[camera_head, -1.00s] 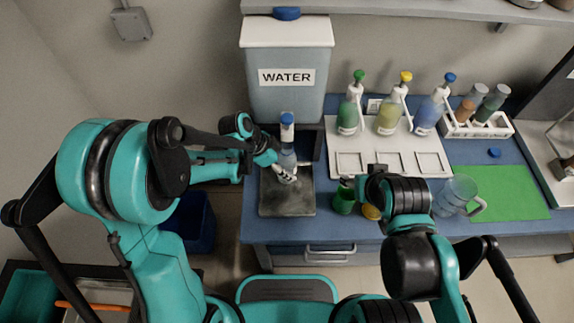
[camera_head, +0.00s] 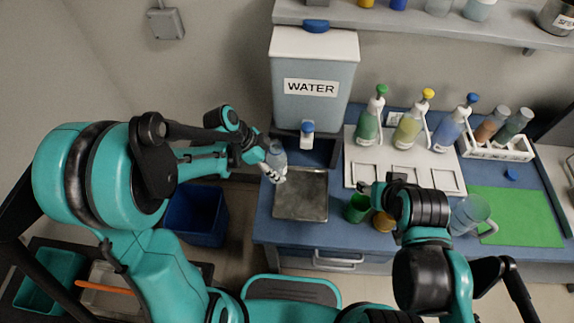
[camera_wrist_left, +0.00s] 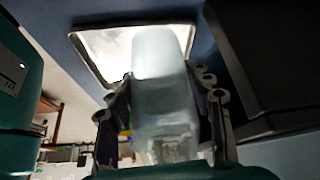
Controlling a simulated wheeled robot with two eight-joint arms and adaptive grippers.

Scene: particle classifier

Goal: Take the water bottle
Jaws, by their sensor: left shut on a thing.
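The water bottle (camera_head: 278,154), clear and bluish, is in my left gripper (camera_head: 273,172), at the left edge of the metal tray (camera_head: 301,206) in the head view. In the left wrist view the bottle (camera_wrist_left: 165,85) stands between the two fingers of the left gripper (camera_wrist_left: 165,120), which are shut on it. The white water dispenser (camera_head: 312,100), labelled WATER, stands behind, and its blue-and-white tap (camera_head: 307,134) is right of the bottle. My right gripper (camera_head: 372,188) is by a green cup (camera_head: 357,208); its fingers are too small to read.
A white board (camera_head: 362,150) holds green, yellow and blue capped bottles. A rack (camera_head: 497,150) with bottles, a clear pitcher (camera_head: 468,214) and a green mat (camera_head: 520,217) are at right. A blue bin (camera_head: 196,215) is on the floor at left.

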